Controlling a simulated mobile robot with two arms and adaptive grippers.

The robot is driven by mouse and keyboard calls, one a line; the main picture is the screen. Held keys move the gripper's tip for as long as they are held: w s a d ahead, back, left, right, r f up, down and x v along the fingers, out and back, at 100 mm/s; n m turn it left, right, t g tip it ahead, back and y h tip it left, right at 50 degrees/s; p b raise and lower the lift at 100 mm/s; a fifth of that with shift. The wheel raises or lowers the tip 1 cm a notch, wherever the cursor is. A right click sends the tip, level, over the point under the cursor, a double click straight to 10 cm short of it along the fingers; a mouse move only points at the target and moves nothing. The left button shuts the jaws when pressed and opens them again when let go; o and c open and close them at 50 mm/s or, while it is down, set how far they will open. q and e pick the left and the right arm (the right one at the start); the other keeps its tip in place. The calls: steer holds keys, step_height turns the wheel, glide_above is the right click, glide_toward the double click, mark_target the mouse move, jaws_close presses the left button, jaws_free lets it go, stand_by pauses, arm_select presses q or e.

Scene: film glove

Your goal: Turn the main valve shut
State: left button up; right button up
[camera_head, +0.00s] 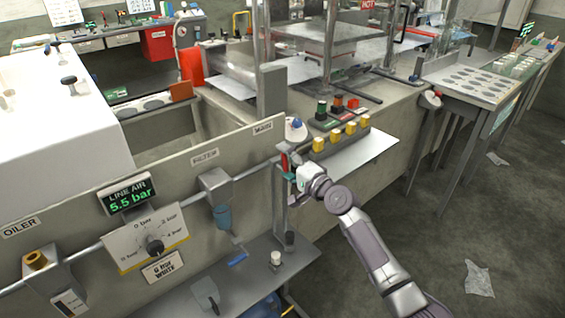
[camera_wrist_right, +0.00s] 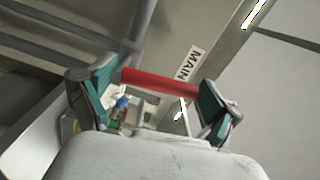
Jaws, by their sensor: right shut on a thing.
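The main valve's red handle (camera_wrist_right: 160,82) lies crosswise between the two green-padded fingers of my right gripper (camera_wrist_right: 162,92) in the right wrist view. The fingers are shut on it, one at each end. In the head view my right gripper (camera_head: 291,172) is at the right end of the air line panel, below the MAIN label (camera_head: 263,128). There only a small red part of the handle (camera_head: 284,161) shows; the rest is hidden by the gripper. The MAIN label also shows in the wrist view (camera_wrist_right: 190,63). My left gripper is not in view.
The panel (camera_head: 90,215) carries a LINE AIR display (camera_head: 129,194) reading 5.5 bar, a dial (camera_head: 154,246), a filter (camera_head: 217,190) and an oiler (camera_head: 40,270). A low grey shelf (camera_head: 255,270) lies below. A button box (camera_head: 340,138) stands behind my gripper. Floor at right is mostly open.

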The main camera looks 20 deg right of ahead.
steer(key=shift+w+d+r+m, duration=0.1)
steer(key=shift+d+r+m, duration=0.1)
steer(key=shift+m, duration=0.4)
steer(key=o, duration=1.4)
steer(key=shift+s+d+f, duration=0.15)
steer(key=shift+s+d, duration=0.05)
steer(key=shift+s, duration=0.05)
steer(key=v, duration=1.1)
steer(key=shift+s, duration=0.25)
